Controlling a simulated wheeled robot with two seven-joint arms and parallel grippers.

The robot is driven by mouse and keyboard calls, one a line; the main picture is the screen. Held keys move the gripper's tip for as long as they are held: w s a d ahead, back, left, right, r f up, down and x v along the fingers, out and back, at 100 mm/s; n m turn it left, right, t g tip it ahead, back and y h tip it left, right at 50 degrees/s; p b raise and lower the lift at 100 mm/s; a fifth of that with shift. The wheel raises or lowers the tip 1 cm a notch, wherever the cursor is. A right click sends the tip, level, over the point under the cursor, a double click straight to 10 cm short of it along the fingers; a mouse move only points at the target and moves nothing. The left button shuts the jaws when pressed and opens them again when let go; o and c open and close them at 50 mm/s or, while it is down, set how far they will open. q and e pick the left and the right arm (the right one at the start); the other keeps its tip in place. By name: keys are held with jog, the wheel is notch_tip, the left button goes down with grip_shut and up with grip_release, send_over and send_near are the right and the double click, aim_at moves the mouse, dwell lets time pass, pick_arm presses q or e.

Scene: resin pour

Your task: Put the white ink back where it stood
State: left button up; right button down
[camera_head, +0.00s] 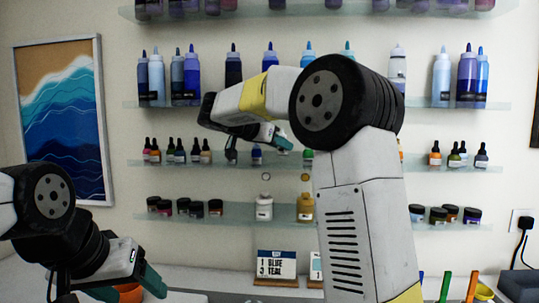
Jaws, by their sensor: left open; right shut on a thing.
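My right gripper (280,139) is raised at the small dropper-bottle shelf (215,163), with its teal fingertips pointing right. It is shut on a small pale thing, which looks like the white ink (284,129); only a little of it shows behind the fingers. I cannot tell whether it touches the shelf. A dark blue ink bottle (257,156) stands on the shelf just below and left of the fingertips. My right arm hides the shelf's middle right. My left gripper (130,287) is open and empty, low at the left above the worktop.
Dropper bottles stand at the shelf's left (179,152) and right (458,156). Tall bottles fill the shelf above. Jars, a white bottle (264,208) and a gold bottle (305,208) stand on the shelf below. A card (276,265) and an orange cup (129,293) are on the worktop.

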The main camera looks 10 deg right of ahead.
aim_at(279, 154)
jog(key=shift+f, duration=1.4)
jog(key=shift+f, duration=0.2)
jog(key=c, duration=1.1)
grip_release()
